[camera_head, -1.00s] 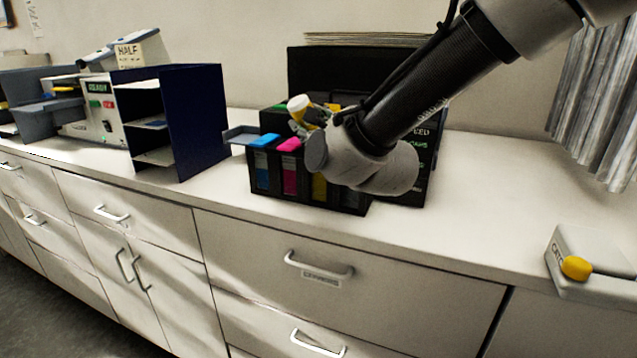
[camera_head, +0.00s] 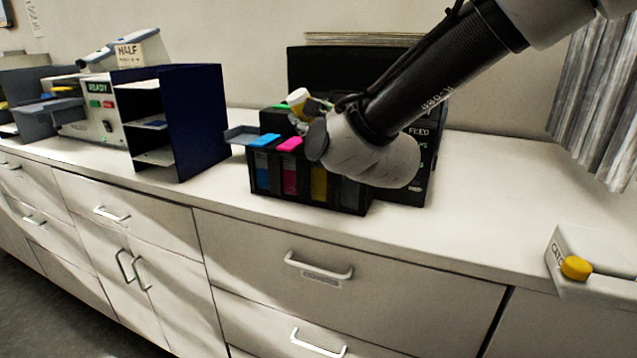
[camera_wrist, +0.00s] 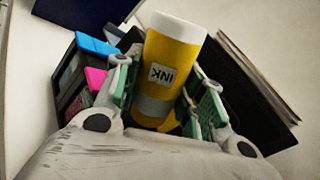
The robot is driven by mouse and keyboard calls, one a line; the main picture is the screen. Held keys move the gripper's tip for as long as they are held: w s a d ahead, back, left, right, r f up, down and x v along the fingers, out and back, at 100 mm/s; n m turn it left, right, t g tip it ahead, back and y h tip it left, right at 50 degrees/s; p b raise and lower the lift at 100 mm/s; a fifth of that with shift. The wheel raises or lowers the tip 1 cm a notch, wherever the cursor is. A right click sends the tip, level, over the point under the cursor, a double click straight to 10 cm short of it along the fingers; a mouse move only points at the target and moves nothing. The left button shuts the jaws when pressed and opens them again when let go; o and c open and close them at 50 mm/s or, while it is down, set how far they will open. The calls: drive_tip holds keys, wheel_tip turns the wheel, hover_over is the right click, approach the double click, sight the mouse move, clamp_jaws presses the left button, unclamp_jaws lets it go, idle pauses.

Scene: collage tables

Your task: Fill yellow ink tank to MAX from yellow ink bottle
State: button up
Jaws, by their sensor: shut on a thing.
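The yellow ink bottle (camera_wrist: 174,62) has a white end and an INK label, and fills the middle of the wrist view. My gripper (camera_wrist: 168,98) is shut on it, one green-padded finger on each side. In the head view the bottle (camera_head: 297,99) shows above the tanks, tilted, its white end up and to the left. The yellow ink tank (camera_head: 319,184) is in the front of the black printer, right of the magenta one, with yellow in its window. Its top, its MAX mark and the bottle's lower end are hidden behind my wrist.
Blue (camera_head: 263,141) and magenta (camera_head: 290,144) tank caps stand left of the yellow tank. A dark blue shelf unit (camera_head: 197,115) stands further left. A grey box with a yellow knob (camera_head: 575,267) sits at the right counter edge. The counter between is clear.

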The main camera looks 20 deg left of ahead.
drive_tip(key=shift+r, duration=3.9)
